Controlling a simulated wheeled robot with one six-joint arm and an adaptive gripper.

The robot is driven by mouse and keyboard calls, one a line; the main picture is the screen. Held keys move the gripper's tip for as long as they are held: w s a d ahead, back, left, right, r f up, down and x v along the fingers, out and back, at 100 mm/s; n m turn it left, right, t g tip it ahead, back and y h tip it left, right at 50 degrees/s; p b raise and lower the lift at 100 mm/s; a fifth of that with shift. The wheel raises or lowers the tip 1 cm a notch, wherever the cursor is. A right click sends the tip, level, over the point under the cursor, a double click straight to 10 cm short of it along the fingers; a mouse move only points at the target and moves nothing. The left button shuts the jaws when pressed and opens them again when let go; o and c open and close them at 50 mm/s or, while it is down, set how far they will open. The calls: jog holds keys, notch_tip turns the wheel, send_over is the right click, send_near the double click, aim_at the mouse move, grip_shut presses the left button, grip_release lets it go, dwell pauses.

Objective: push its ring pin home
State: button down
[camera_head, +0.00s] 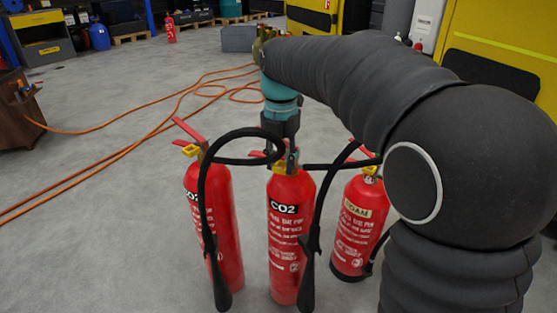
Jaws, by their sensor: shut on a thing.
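Three red extinguishers stand upright in a row on the floor. The middle CO2 extinguisher (285,240) is below my gripper (283,148), which points down at its head. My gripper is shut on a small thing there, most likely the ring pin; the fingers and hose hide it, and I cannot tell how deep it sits. A yellow part (281,167) shows at the middle head, below the fingers. The left CO2 extinguisher (222,220) has a raised red lever and a yellow part at its head. The right FOAM extinguisher (352,240) stands partly behind my arm.
Black hoses with horns (220,285) hang in front of the extinguishers and arch close to my gripper. Orange cable (130,148) lies across the floor at left. A brown cabinet (15,125) stands at the left edge.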

jog(key=shift+w+d+p, duration=0.25)
jog(key=shift+w+p, duration=0.1)
jog(key=shift+w, duration=0.2)
jog(key=shift+w+d+p, duration=0.2)
jog(key=shift+w+p, duration=0.1)
jog(key=shift+w, duration=0.2)
jog(key=shift+w, duration=0.15)
jog(key=shift+p, duration=2.25)
dwell(4.5)
